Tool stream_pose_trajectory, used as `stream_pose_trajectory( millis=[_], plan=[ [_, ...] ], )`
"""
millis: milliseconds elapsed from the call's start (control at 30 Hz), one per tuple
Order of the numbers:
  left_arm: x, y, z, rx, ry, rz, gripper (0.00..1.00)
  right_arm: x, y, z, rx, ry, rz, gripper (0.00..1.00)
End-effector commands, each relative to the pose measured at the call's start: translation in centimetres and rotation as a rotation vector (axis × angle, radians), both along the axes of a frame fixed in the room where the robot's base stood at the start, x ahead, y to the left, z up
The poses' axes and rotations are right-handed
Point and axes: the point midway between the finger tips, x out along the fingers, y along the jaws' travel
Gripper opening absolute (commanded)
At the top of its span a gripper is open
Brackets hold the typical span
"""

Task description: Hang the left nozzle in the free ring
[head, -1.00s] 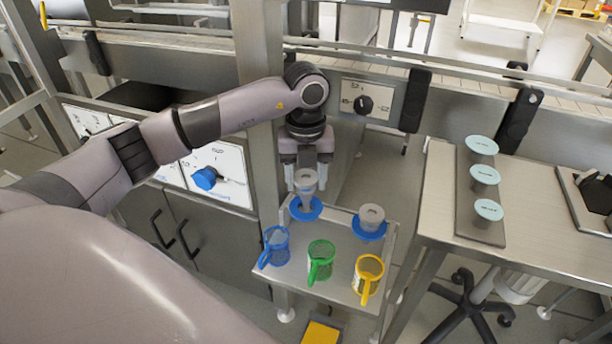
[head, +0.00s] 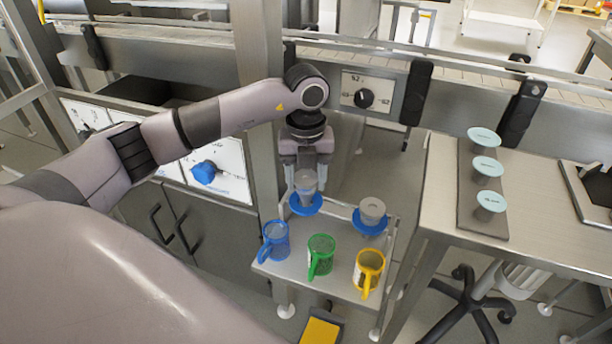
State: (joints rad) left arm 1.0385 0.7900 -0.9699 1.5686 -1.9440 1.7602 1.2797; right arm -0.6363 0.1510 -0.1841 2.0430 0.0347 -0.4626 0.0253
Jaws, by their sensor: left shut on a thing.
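The left nozzle (head: 306,183) is a grey cone, wide end up, in the fingers of my left gripper (head: 305,167), which is shut on it and points down. Its narrow end overlaps the left blue ring (head: 316,207) on the small metal cart (head: 338,285). I cannot tell whether it rests in that ring or is still borne by the fingers. A second grey nozzle (head: 372,209) sits in the right blue ring (head: 370,228). My right gripper is out of view.
A blue mug (head: 276,243), a green mug (head: 320,257) and a yellow mug (head: 369,270) stand along the cart's front. A steel table (head: 440,185) at the right bears a dark strip with three pale-topped pieces (head: 486,166). A steel post (head: 262,110) stands close to my left arm.

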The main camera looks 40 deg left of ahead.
Motion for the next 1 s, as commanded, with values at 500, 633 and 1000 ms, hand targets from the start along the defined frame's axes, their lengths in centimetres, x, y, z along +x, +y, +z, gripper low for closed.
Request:
stream_pose_trajectory(
  millis=[500, 633, 1000],
  plan=[
    [0.0, 0.0, -0.5, 0.0, 0.0, 0.0, 0.16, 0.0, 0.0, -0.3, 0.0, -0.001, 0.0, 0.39],
    [0.0, 0.0, -0.9, 0.0, 0.0, 0.0, 0.16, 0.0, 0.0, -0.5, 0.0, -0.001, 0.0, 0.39],
    [0.0, 0.0, -1.8, 0.0, 0.0, 0.0, 0.16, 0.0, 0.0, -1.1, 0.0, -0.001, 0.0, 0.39]
  ],
)
